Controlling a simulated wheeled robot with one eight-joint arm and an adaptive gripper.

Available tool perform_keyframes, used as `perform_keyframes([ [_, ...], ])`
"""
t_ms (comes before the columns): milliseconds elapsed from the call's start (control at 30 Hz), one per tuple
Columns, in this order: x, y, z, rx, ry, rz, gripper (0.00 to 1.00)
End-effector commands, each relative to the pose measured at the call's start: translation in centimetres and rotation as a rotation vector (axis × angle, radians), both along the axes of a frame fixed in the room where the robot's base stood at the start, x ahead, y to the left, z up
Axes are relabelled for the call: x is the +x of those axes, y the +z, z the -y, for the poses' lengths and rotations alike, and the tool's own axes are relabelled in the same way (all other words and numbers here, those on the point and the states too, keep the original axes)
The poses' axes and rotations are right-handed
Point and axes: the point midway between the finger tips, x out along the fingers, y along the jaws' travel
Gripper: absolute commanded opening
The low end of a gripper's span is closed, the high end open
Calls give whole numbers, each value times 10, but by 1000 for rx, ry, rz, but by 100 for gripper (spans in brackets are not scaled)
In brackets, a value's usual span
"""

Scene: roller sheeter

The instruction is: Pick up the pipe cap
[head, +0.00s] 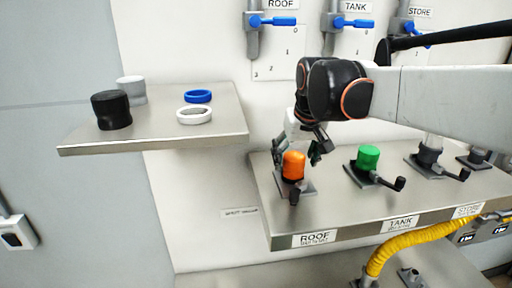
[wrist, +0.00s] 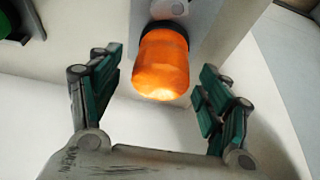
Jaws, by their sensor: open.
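An orange cap (head: 293,165) stands upright on a grey lever valve at the ROOF end of the right-hand shelf. A green cap (head: 368,157) stands on the middle valve by the TANK label. My gripper (head: 298,152) is open, pointing down over the orange cap, with a finger on each side. In the wrist view the orange cap (wrist: 162,65) lies between the open fingers of my gripper (wrist: 160,75), with visible gaps on both sides. Its dark base meets the grey valve. The frames do not tell which cap is the pipe cap.
The left shelf (head: 165,143) carries a black cap (head: 111,110), a grey cap (head: 131,90), a blue ring (head: 198,96) and a white ring (head: 194,115). Blue-handled wall valves (head: 271,21) are behind. A yellow hose (head: 420,236) hangs below the right shelf (head: 345,217).

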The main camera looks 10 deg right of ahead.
Motion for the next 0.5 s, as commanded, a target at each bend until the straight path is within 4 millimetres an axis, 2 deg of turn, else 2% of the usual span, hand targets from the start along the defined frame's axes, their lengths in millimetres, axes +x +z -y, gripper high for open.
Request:
perform_keyframes([
  [133, 6, -13, 0, 0, 0, 0, 71],
  [400, 6, -16, 0, 0, 0, 0, 71],
  [500, 6, -16, -1, 0, 0, 0, 48],
])
